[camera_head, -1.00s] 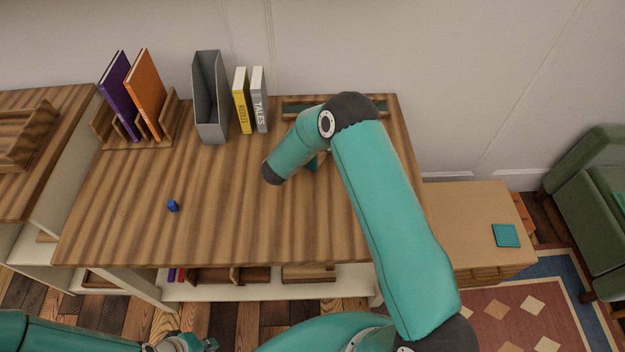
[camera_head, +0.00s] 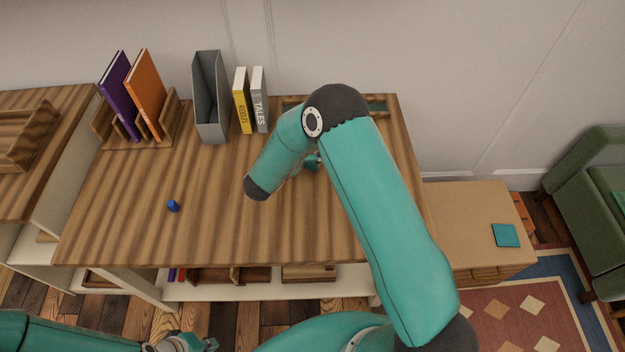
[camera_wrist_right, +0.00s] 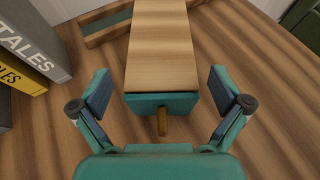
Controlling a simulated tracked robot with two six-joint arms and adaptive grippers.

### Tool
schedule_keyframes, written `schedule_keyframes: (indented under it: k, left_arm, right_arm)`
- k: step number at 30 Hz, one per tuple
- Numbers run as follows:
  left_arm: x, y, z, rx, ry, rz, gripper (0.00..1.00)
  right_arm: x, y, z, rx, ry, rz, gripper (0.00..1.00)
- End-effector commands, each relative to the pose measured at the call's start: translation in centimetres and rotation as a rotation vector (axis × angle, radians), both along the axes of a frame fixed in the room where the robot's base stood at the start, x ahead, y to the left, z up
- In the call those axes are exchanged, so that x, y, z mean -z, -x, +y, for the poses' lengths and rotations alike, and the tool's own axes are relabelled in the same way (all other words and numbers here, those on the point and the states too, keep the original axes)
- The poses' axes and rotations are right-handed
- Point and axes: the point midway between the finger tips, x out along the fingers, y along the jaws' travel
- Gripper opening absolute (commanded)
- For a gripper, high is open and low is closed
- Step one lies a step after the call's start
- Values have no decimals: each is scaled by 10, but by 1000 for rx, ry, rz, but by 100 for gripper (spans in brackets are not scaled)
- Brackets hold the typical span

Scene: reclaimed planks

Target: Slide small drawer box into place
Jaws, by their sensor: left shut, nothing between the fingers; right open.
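A small drawer box with a long pale wooden top (camera_wrist_right: 160,45), a teal front (camera_wrist_right: 150,104) and a wooden knob (camera_wrist_right: 162,124) shows in the right wrist view. My right gripper (camera_wrist_right: 160,88) is open, its fingers on either side of the box's front end and apart from it. In the head view my right forearm hides the box and most of this gripper. A wood-edged frame with a teal inside (camera_head: 378,107) lies at the back right of the desk, partly behind my arm. My left gripper (camera_head: 188,344) is shut and empty at the bottom edge.
Yellow (camera_head: 242,100) and grey (camera_head: 260,98) books stand by a grey file holder (camera_head: 208,98) and a book rack (camera_head: 142,134). A small blue object (camera_head: 173,206) lies on the desk's left half (camera_head: 130,220), which is otherwise mostly clear. A lower cabinet (camera_head: 465,215) adjoins at right.

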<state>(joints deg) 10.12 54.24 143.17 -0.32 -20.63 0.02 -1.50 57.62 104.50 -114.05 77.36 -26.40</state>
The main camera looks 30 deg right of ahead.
Motion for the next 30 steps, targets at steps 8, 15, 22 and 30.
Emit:
schedule_keyframes:
  k: [8, 15, 22, 30]
  left_arm:
    - [-1, 0, 0, 0, 0, 0, 0]
    - [-1, 0, 0, 0, 0, 0, 0]
    - [-1, 0, 0, 0, 0, 0, 0]
    - [0, 0, 0, 0, 0, 0, 0]
  right_arm:
    - [-2, 2, 5, -2, -1, 1, 100]
    - [-16, 18, 35, -6, -1, -1, 100]
    - [-34, 40, 72, -5, 0, -1, 100]
    - [-44, 54, 94, -1, 0, 0, 100]
